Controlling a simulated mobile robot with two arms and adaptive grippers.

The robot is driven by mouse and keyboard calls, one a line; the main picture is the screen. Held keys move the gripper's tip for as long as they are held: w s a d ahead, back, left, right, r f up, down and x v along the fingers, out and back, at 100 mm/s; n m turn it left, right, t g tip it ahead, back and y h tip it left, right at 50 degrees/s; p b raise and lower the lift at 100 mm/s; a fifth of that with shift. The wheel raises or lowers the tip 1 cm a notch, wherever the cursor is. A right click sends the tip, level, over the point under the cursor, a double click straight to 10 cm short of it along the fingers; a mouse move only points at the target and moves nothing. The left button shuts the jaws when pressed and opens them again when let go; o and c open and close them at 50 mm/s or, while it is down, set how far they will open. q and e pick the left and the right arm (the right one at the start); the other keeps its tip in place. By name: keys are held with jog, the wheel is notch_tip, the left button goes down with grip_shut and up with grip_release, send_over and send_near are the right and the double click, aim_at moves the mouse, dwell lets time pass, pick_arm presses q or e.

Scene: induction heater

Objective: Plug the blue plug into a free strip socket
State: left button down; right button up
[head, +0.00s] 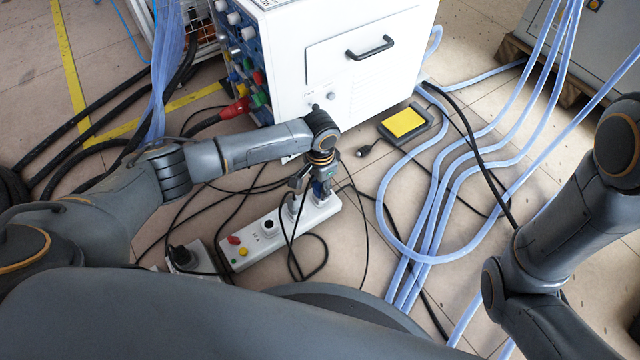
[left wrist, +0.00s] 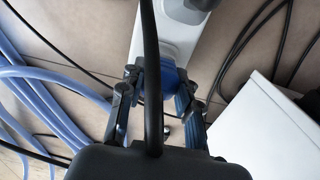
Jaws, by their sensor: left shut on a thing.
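My left gripper (head: 319,188) is over the right end of the white power strip (head: 262,244) on the floor. It is shut on the blue plug (head: 323,190), which also shows between the fingers in the left wrist view (left wrist: 169,76). The plug is right at the strip's end. I cannot tell whether its pins are in a socket; the plug and fingers hide that spot. One socket (head: 269,226) near the strip's coloured buttons looks empty. A grey plug sits in the strip beside the blue one. My right gripper is out of view.
A white cabinet (head: 350,80) with a black handle stands just behind the strip. A yellow pedal (head: 404,122) lies to its right. Loose black cables lie around the strip. Pale blue hoses (head: 440,195) cross the floor at right.

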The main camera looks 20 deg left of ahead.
pick_arm(q)
jog(key=shift+f, duration=0.35)
jog(key=c, duration=0.9)
grip_release()
jog(key=shift+o, duration=0.2)
